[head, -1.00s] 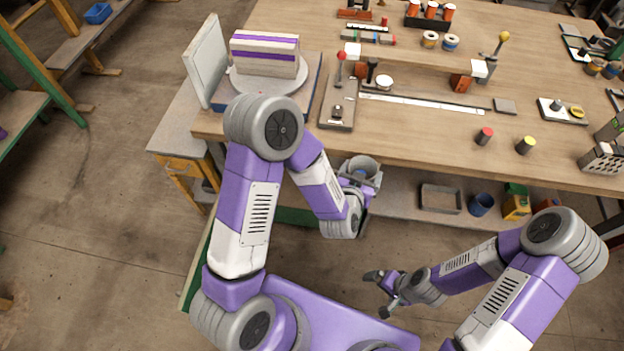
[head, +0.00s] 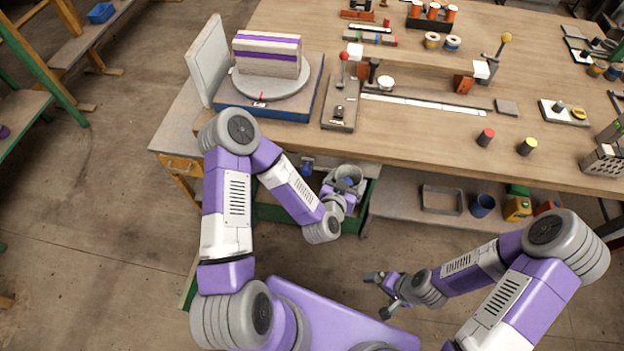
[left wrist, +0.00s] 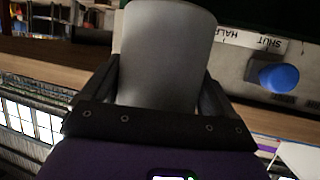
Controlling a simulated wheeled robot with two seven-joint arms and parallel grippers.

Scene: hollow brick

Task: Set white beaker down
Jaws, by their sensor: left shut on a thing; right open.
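The white beaker (left wrist: 165,55) fills the middle of the left wrist view, between the two dark fingers of my left gripper (left wrist: 160,95). My left gripper is shut on it. In the head view the beaker (head: 350,175) shows as a pale grey cup at my left gripper (head: 343,190), in front of the workbench's front edge and below the tabletop's line in the picture. What lies directly under the beaker is hidden. My right gripper (head: 383,295) is open and empty, low in front of the bench, over the floor.
The wooden workbench (head: 430,140) carries a turntable (head: 270,85) with a striped block (head: 267,55), and a slide rail (head: 425,104). A lower shelf (head: 400,200) holds a grey tray (head: 442,200) and a blue cup (head: 482,206). A blue knob (left wrist: 280,77) shows beside the beaker.

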